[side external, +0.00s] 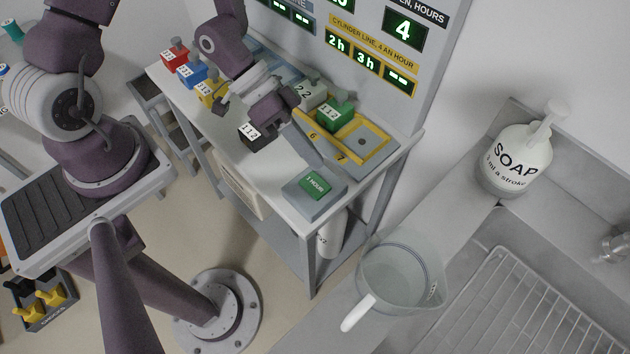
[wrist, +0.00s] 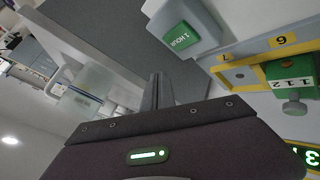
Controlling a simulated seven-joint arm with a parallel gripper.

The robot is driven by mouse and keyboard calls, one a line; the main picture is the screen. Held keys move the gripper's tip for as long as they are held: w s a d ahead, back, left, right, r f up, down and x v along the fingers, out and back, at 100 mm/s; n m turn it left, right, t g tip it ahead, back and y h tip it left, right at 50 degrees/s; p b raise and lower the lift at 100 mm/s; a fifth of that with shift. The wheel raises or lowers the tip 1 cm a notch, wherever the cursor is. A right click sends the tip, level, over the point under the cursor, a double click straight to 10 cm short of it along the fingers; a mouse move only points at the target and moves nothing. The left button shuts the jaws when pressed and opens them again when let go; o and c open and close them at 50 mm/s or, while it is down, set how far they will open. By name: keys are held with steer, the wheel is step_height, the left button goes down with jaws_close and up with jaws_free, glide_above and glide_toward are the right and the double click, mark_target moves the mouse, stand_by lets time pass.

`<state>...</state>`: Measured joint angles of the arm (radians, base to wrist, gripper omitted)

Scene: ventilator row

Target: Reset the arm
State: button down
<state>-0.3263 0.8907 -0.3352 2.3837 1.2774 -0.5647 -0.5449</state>
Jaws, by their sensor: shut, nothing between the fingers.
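My arm (side external: 218,40) reaches down over the bench in the side external view. My gripper (side external: 318,158) hangs above the bench between the black block and the green 1 HOUR button (side external: 315,184). In the wrist view my gripper (wrist: 158,90) shows its two fingers together, with nothing held. The button also shows in the wrist view (wrist: 182,40), on its grey housing, apart from the fingers.
Red (side external: 175,55), blue (side external: 191,73), yellow (side external: 211,93) and black (side external: 255,134) blocks line the bench. A jug (side external: 400,275) and soap bottle (side external: 518,155) stand right, by the sink.

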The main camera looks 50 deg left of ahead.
steer(key=shift+w+a, duration=0.25)
steer(key=shift+a, duration=0.05)
steer(key=w+a+r+n+t+y, duration=0.35)
steer(key=a+r+y, duration=0.65)
steer(key=a+r, duration=0.35)
steer(key=s+d+r+n, duration=0.1)
steer(key=s+r, duration=0.4)
steer(key=s, duration=0.3)
steer(key=s+d+r+n+h, duration=0.1)
steer(key=s+r+n, duration=0.1)
steer(key=s+r, duration=0.3)
steer(key=s, duration=0.3)
steer(key=shift+d+r, duration=0.15)
steer(key=shift+r, duration=0.15)
stand_by(4.5)
